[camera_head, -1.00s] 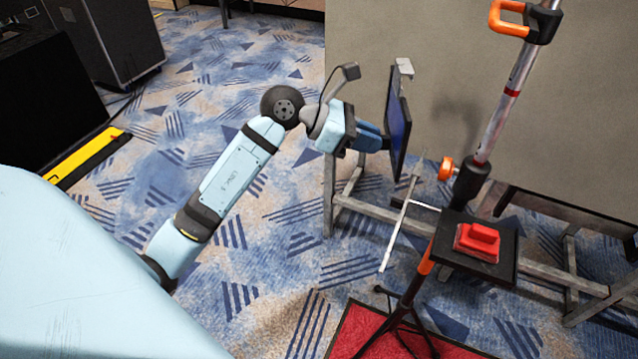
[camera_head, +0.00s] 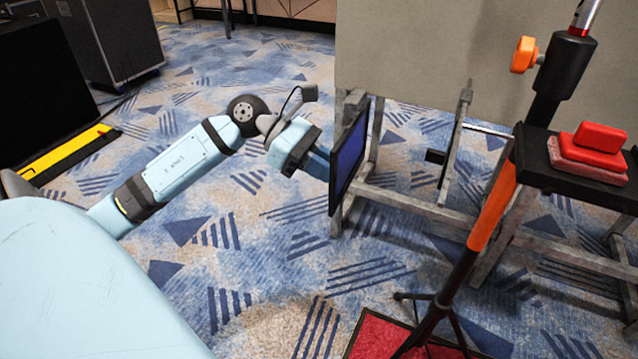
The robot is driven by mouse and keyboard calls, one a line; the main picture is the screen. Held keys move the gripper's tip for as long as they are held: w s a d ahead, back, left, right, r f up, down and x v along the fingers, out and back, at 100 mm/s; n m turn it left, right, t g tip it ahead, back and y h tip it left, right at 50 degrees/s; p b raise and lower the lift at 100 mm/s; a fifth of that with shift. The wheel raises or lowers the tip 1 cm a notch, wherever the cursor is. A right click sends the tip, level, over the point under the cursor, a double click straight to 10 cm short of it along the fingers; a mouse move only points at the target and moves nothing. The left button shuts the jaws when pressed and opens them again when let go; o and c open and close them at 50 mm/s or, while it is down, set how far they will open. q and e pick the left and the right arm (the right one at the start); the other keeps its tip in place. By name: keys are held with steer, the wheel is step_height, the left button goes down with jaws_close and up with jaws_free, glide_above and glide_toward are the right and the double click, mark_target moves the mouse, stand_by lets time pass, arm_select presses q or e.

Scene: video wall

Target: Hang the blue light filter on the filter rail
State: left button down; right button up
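The blue light filter (camera_head: 348,158) is a flat blue panel in a dark frame, held upright and seen at a steep angle. My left gripper (camera_head: 322,163) is at its left side and appears shut on it; the fingertips are mostly hidden behind my wrist and the filter. What seems to be the filter rail (camera_head: 456,140) is a thin grey bar to the right of the filter, joined by a short rod to the stand. A clear gap separates filter and rail. My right gripper is not in view.
A grey panel (camera_head: 430,50) on a wooden frame stands behind. A red mat (camera_head: 400,340) lies below. Patterned carpet in front is open.

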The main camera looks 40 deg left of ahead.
mark_target(345, 187)
arm_select(q)
steer(key=shift+g, duration=0.3)
steer(key=shift+s+f+p+x, duration=0.1)
steer(key=shift+s+x, duration=0.05)
steer(key=shift+x, duration=0.65)
steer(key=shift+s+f+p+x, duration=0.1)
steer(key=shift+f+x, duration=0.05)
steer(key=shift+x, duration=0.65)
steer(key=shift+s+f+p+x, duration=0.1)
steer(key=shift+s+x, duration=0.05)
steer(key=shift+x, duration=0.7)
steer(key=w+d+f+p, duration=0.1)
steer(key=w+d+p, duration=0.2)
steer(key=d, duration=0.7)
steer(key=shift+d+f, duration=0.25)
steer(key=shift+f, duration=0.1)
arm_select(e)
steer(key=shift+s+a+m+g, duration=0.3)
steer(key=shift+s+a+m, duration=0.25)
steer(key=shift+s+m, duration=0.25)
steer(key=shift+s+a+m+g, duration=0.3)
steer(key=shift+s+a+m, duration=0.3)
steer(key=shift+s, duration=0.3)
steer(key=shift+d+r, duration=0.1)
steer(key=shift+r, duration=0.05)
